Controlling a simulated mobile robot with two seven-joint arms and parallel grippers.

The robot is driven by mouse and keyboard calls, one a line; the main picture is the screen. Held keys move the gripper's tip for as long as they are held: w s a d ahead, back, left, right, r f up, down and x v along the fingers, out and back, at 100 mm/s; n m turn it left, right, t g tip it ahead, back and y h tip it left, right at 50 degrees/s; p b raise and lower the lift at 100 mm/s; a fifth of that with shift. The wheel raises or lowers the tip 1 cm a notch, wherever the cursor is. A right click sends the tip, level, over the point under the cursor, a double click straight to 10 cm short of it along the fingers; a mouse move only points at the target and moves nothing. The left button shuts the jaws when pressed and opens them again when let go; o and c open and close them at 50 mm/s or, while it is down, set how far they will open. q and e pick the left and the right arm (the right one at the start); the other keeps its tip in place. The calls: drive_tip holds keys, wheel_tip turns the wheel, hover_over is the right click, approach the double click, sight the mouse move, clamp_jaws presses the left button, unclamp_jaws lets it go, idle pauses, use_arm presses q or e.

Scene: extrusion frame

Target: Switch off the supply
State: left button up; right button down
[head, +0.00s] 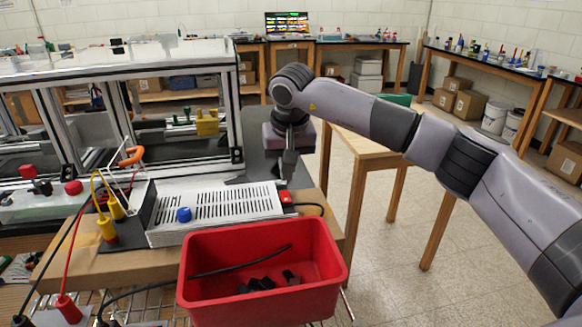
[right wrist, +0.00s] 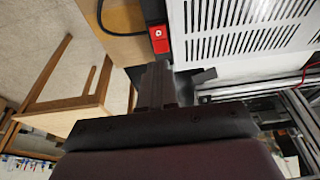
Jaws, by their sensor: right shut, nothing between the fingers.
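My right gripper (head: 287,172) points down, shut and empty, just behind the switch. Its fingertips (right wrist: 157,70) appear close to the switch; I cannot tell whether they touch. My left gripper is out of view.
A red bin (head: 262,262) with black pieces and a cable stands in front of the supply. Yellow plugs (head: 107,228) and leads are at its left. An aluminium extrusion frame (head: 232,110) rises behind. A wooden table (head: 358,165) stands to the right.

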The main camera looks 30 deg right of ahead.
drive_tip(key=s+b+v, duration=0.1)
drive_tip(key=b+v, duration=0.1)
drive_tip(key=v, duration=0.8)
drive_tip(key=shift+s+a+f, duration=0.15)
drive_tip(key=shift+s+a, duration=0.05)
drive_tip(key=shift+s, duration=0.1)
drive_tip(key=shift+f, duration=0.1)
